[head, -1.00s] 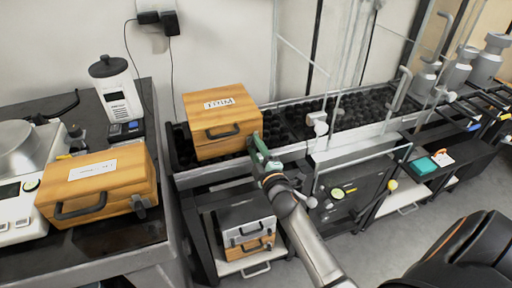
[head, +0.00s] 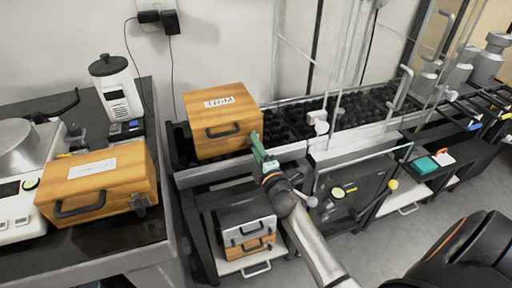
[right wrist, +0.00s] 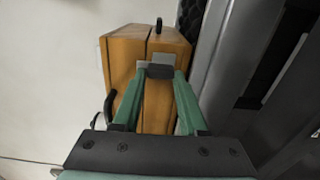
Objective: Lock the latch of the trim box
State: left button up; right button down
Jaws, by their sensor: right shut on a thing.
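The trim box (head: 226,141) is a wooden case with a dark front handle and a white label (head: 219,101) on its lid. It stands at the left end of the black roller bed, and its lid looks down. My right gripper (head: 258,151) has green fingers and is at the box's right side. In the right wrist view, the fingertips are shut on the grey metal latch (right wrist: 157,60) at the seam between lid and body. The fingers partly hide the latch, so I cannot tell whether it is fastened. My left gripper is not in view.
A second wooden box (head: 98,184) with a latch lies on the left table beside a white scale (head: 14,205) and a grinder-like container (head: 116,90). More boxes (head: 249,240) sit on a shelf under the roller bed. Clear rods and a metal rail (head: 370,131) stand to the right.

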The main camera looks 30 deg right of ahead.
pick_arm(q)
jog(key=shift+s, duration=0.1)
pick_arm(e)
jog(key=shift+c, duration=2.4)
grip_release()
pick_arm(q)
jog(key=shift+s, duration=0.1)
pick_arm(e)
jog(key=shift+o, duration=0.2)
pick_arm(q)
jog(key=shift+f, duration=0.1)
pick_arm(e)
jog(key=shift+f, duration=0.1)
jog(key=shift+s+f, duration=0.1)
jog(key=shift+s, duration=0.05)
